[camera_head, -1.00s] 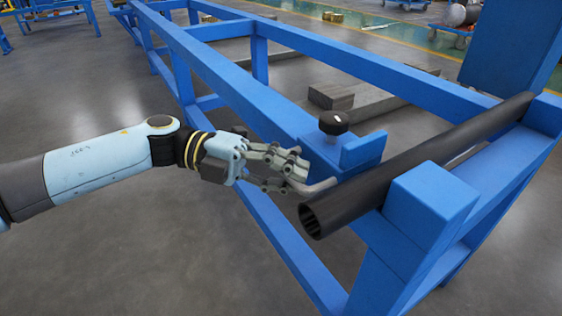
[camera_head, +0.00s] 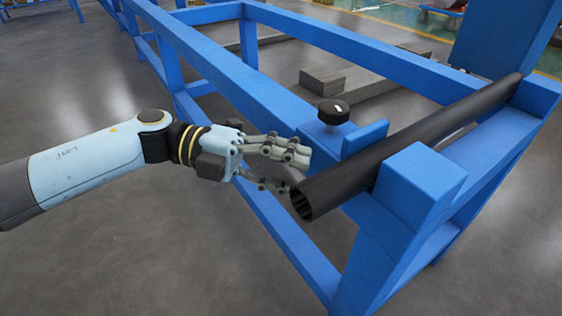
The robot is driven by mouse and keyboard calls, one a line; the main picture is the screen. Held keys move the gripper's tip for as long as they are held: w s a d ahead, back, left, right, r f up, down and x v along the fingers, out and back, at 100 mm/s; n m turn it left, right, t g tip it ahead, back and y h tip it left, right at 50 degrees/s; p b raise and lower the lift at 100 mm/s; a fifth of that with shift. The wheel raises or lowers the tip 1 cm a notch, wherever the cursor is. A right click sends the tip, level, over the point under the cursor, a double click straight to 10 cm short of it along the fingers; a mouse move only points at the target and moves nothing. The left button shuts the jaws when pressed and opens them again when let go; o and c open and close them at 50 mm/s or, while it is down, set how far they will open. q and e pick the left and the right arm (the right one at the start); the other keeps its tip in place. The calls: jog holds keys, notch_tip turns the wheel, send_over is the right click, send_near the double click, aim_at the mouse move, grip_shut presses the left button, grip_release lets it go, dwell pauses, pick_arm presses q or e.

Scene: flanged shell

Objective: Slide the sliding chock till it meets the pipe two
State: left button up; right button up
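The sliding chock (camera_head: 364,138) is a blue block with a black round knob (camera_head: 333,111) on top. It sits on the blue frame rail, just left of the pipe. Pipe two (camera_head: 425,135) is a long dark hollow pipe lying slantwise across the frame, its open end facing front left. Whether chock and pipe touch is hard to tell. My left gripper (camera_head: 302,172) is open and empty, left of the chock, with its fingers pointing right. Its lower finger is close to the pipe's open end, partly hidden behind it. My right gripper is not in view.
A fixed blue block (camera_head: 420,184) stands on the frame at the pipe's near right side. A blue post (camera_head: 505,38) rises at the far right. The blue frame (camera_head: 215,68) stretches to the back left. Floor at lower left is clear.

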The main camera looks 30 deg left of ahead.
pick_arm(q)
jog(key=v, duration=1.2)
